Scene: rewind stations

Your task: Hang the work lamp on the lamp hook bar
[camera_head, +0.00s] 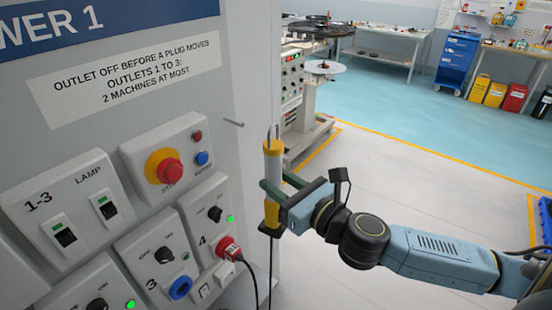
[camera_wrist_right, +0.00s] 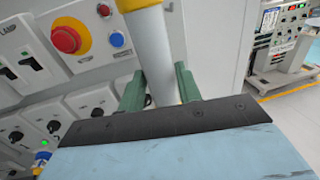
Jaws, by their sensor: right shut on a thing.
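The work lamp (camera_head: 272,160) is a slim upright tube with yellow ends, a pale middle, a thin wire hook at its top and a dark cable hanging below. My right gripper (camera_head: 274,190) is shut on its middle and holds it up beside the panel. In the right wrist view the pale tube (camera_wrist_right: 167,65) stands slightly tilted between the green fingers (camera_wrist_right: 160,88). A short grey peg, apparently the lamp hook bar (camera_head: 234,123), sticks out of the panel's side, left of the lamp's hook. Hook and peg look apart; depth is hard to judge. My left gripper is not in view.
The grey power panel (camera_head: 225,60) fills the left, with switches, a red stop button (camera_head: 169,171) and a red plug (camera_head: 229,249) close to the lamp. A machine (camera_head: 292,80) stands behind. Open floor (camera_head: 400,170) lies to the right.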

